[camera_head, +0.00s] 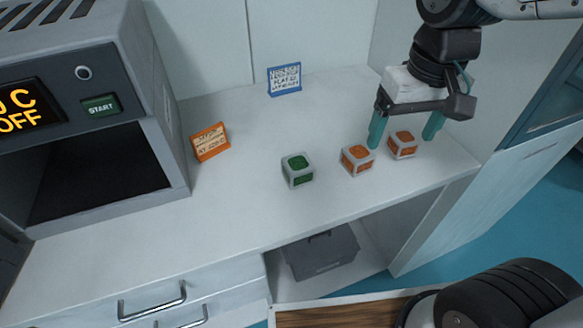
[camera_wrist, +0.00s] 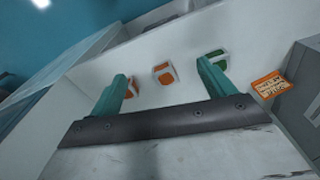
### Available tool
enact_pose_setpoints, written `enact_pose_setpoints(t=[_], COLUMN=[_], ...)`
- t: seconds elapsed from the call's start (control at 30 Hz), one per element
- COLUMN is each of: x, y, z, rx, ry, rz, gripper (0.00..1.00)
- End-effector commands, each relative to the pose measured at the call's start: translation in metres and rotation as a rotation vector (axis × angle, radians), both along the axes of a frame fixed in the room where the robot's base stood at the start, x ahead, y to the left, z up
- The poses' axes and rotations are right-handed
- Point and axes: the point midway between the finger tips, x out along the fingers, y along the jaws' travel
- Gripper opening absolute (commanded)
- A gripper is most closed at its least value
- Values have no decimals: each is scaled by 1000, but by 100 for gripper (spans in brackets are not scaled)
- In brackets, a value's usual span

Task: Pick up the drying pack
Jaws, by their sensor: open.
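Three small grey-framed cubes stand in a row on the white bench (camera_head: 240,215). One is a green-faced cube (camera_head: 298,171); the others are a middle orange-faced cube (camera_head: 357,159) and a right orange-faced cube (camera_head: 403,145). I cannot tell from the faces which is the drying pack. My gripper (camera_head: 404,132), with teal fingers, is open and empty above and behind the orange cubes. In the wrist view the middle orange cube (camera_wrist: 164,73) shows between the fingertips (camera_wrist: 162,69). The other orange cube (camera_wrist: 133,87) is partly hidden by the left finger, and the green cube (camera_wrist: 215,58) is near the right finger.
An oven with an open chamber (camera_head: 110,175) stands at the left. An orange sign (camera_head: 210,142) and a blue-framed sign (camera_head: 284,79) stand on the bench. A grey bin (camera_head: 322,254) sits under it.

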Motion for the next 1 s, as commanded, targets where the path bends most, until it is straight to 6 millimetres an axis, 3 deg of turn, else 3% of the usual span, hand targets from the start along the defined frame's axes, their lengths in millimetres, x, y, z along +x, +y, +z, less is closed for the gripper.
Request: enact_pose_setpoints(t=[0.03, 0.2, 0.43, 0.6, 1.0], x=[19, 66, 95, 100, 105], y=[18, 78, 140, 156, 155], z=[-11, -46, -91, -108, -158], rx=[-3, -9, -17, -20, -20], ry=[21, 47, 68, 72, 73], rz=[34, 113, 183, 198, 198], gripper=[82, 82, 82, 82, 82])
